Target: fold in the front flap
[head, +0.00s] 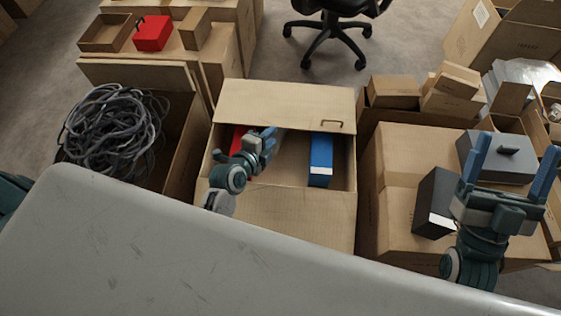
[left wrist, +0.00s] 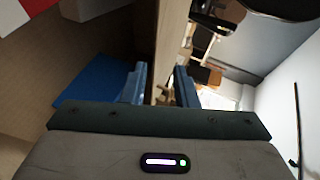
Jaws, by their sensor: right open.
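The open carton (head: 290,222) stands in the middle of the head view. Its far flap (head: 285,105), with a dark handle mark, stands up behind the opening. The front flap cannot be told clearly from the carton's near side. My left gripper (head: 268,142) is over the left half of the opening. In the left wrist view its fingers (left wrist: 161,84) stand a little apart, with a cardboard edge (left wrist: 171,40) beyond them; whether they grip anything is unclear. My right gripper (head: 515,165) is open and empty over the right-hand carton, away from the middle carton.
A blue box (head: 320,155) and a partly hidden red item (head: 238,137) are inside the middle carton. A carton of grey cable (head: 115,130) stands to the left. A closed carton (head: 395,180) with a dark box (head: 434,203) and a grey case (head: 497,157) is at the right.

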